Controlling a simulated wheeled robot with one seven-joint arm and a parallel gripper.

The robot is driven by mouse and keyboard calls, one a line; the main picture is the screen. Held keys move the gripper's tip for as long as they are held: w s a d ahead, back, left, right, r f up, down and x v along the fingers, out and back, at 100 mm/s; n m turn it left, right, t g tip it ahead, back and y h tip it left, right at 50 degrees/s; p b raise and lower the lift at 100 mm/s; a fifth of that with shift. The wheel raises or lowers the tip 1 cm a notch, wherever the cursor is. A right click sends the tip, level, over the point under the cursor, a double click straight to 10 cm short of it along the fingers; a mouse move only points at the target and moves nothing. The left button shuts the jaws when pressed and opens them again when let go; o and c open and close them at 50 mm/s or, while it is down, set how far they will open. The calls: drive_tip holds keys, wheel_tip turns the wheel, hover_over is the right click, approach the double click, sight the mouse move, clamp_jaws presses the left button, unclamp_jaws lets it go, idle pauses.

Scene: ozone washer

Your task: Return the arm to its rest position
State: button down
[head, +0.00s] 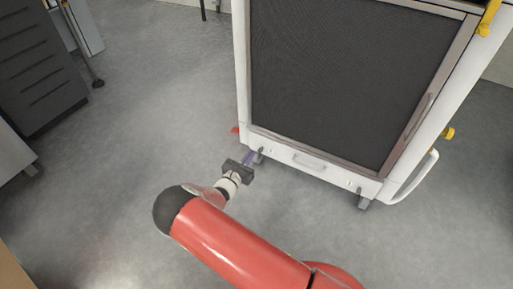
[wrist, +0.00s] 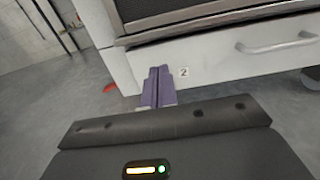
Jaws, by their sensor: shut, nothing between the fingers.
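My gripper (head: 249,158) is at the end of my red arm, low over the floor at the lower left corner of the white washer (head: 241,75). In the wrist view, the purple fingers of my gripper (wrist: 158,78) are together with nothing between them. They point at the white lower panel of the washer (wrist: 205,60), just left of a small label marked 2. I cannot tell whether the fingertips touch the panel.
The washer has a dark mesh door (head: 350,75) and a lower handle (head: 309,161), with a side rail (head: 414,182) at right. A dark drawer cabinet (head: 40,65) stands at far left. Grey floor (head: 150,120) between them is open. A small red part (wrist: 109,87) is near the floor.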

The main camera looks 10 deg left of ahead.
drive_tip(key=v, duration=0.6)
drive_tip(key=s+d+r+m+g+h+p, duration=0.1)
drive_tip(key=s+d+r+m+g+p, duration=0.15)
drive_tip(key=d+r+m+g, duration=0.6)
drive_tip(key=s+d+r+m+g+h+p, duration=0.1)
drive_tip(key=s+d+r+m+g, duration=0.3)
drive_tip(key=d+r+m, duration=0.8)
drive_tip(key=s+d+r+m+y+p, duration=0.1)
drive_tip(key=s+d+r+m+y, duration=0.2)
drive_tip(key=s+r, duration=0.7)
drive_tip(key=s+d+r+m+t+y+p, duration=0.1)
drive_tip(key=s+d+r+m+y+p, duration=0.1)
drive_tip(key=s+r+m+y, duration=0.4)
drive_tip(key=s+d+r+m, duration=0.1)
drive_tip(key=s+r+m, duration=0.1)
drive_tip(key=s+r, duration=0.3)
drive_tip(key=shift+s+d+r, duration=0.3)
drive_tip(key=shift+d+r, duration=0.1)
drive_tip(key=shift+t, duration=0.25)
